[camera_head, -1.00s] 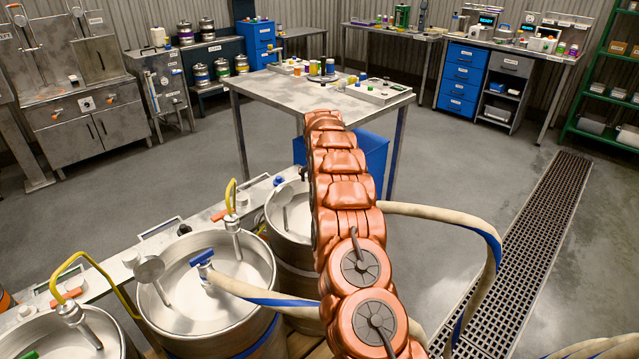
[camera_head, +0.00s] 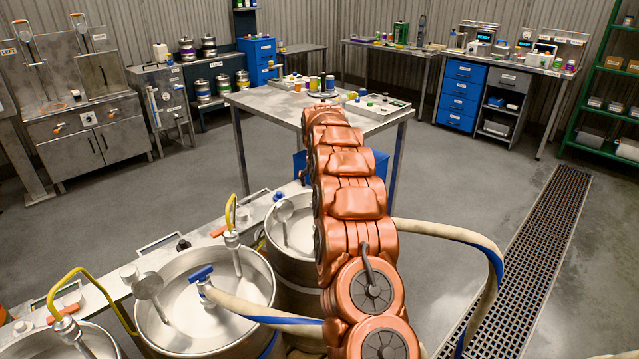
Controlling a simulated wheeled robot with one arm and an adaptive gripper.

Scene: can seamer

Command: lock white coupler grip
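A large steel keg-like vessel (camera_head: 258,283) stands at the lower left, with a blue T-shaped handle (camera_head: 201,273) inside its open top. A pale hose with a blue stripe (camera_head: 262,311) runs from that handle behind my arm. A second vessel (camera_head: 290,272) stands behind it, partly covered by my arm. A third vessel (camera_head: 75,345) is cut off at the lower left, with a metal fitting and yellow hose. I cannot make out a clearly white coupler grip. My orange arm reaches away toward the worktable, and my gripper is hidden beyond its far end.
A metal worktable (camera_head: 262,103) with jars and trays stands ahead, a blue bin (camera_head: 380,165) beneath it. A long bench with blue drawers (camera_head: 461,92) is at the back right. Open floor and a drain grate (camera_head: 530,250) lie to the right.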

